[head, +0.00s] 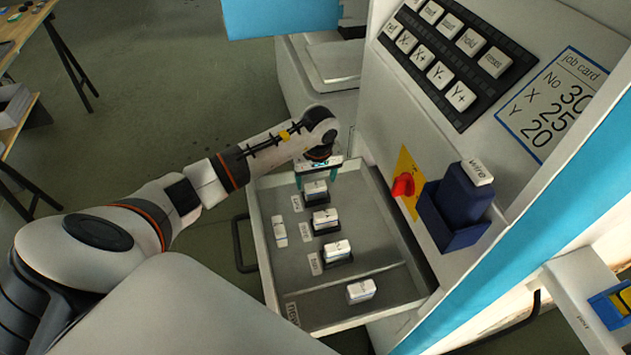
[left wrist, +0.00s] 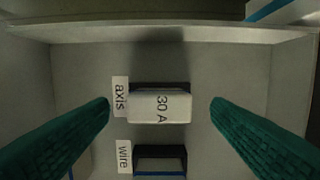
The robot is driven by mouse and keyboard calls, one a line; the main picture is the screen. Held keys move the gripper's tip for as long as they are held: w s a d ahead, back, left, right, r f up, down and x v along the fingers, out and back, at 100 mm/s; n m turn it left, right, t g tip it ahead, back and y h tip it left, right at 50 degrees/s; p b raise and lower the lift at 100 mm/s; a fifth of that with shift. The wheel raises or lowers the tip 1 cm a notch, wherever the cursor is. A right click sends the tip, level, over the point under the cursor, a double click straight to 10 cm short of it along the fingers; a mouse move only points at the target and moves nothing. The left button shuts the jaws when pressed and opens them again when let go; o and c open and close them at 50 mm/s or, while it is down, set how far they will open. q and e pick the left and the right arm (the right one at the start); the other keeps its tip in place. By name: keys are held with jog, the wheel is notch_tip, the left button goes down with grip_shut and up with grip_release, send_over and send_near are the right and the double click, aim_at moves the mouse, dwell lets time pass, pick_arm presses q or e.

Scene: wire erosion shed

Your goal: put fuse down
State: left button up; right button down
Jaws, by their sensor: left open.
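The white fuse marked 30 A (left wrist: 160,106) sits in a dark holder beside the label "axis" (left wrist: 120,97). In the head view this fuse (head: 316,188) is the farthest of a row in the open drawer (head: 262,262). My left gripper (head: 317,177) is over it, teal fingers apart on either side. In the left wrist view a gap shows between each finger and the fuse. Below it, a dark holder (left wrist: 160,152) stands beside the label "wire" (left wrist: 124,157); its contents are unclear. My right gripper is out of view.
More fuses sit in the drawer's row (head: 325,218) (head: 337,250). One white piece (head: 279,230) lies at the left, another (head: 361,291) in the near compartment. The machine panel with a red switch (head: 403,185) and blue box (head: 452,215) rises at the drawer's right.

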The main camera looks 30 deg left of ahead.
pick_arm(q)
notch_tip(320, 180, up, 10)
jog(key=shift+s+d+f, duration=0.15)
jog(key=shift+s+d, duration=0.3)
